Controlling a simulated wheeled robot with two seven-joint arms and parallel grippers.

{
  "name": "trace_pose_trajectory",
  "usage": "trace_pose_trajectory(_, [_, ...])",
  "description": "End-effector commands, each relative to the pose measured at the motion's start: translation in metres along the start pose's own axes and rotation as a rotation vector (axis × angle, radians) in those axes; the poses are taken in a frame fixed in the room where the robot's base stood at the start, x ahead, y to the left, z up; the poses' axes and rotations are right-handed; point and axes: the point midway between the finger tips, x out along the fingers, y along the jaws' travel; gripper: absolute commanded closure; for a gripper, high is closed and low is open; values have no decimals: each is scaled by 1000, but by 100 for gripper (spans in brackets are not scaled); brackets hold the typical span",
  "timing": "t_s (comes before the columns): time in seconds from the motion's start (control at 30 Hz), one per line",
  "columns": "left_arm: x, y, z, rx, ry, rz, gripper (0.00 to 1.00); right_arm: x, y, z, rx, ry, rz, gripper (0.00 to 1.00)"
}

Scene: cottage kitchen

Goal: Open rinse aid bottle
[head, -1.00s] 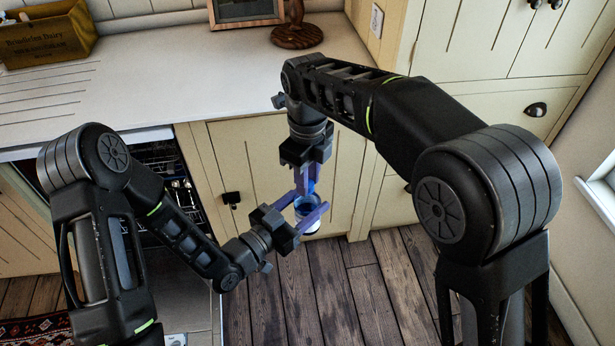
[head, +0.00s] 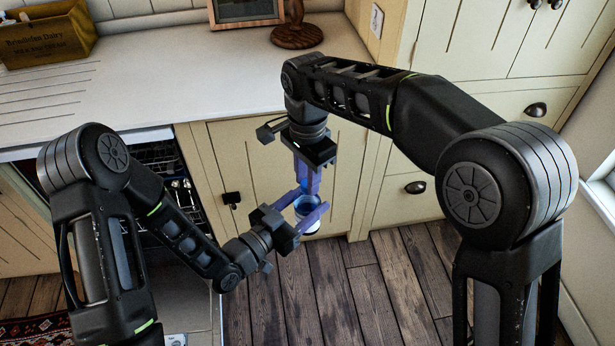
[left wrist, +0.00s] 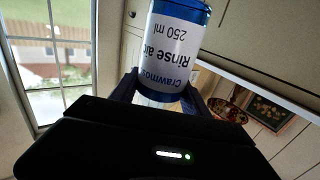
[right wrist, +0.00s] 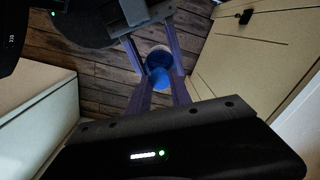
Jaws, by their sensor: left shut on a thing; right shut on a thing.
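The rinse aid bottle (head: 306,226) has a white label with blue lettering and blue ends. Its label fills the top of the left wrist view (left wrist: 172,45). My left gripper (head: 308,209) is shut around the bottle from the side and holds it above the floor. My right gripper (head: 309,188) points down from above, shut on the blue cap (right wrist: 159,76), which shows between its fingers in the right wrist view. The cap is in line with the bottle's top. I cannot tell whether cap and bottle are still joined.
The white counter (head: 190,85) lies behind my arms, with a wooden crate (head: 45,35) at its left. Cream cupboard doors (head: 265,160) stand close behind the bottle. An open dishwasher with a rack (head: 170,165) is at the left. Wooden floor (head: 370,300) is clear below.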

Motion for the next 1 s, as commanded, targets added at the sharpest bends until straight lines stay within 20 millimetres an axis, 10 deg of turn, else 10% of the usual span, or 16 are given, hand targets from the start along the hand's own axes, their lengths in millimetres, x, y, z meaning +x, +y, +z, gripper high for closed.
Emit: trace_pose_trajectory(1.0, [0, 0, -1, 0, 1, 1, 100, -2, 0, 0, -2879, 0, -1, 100])
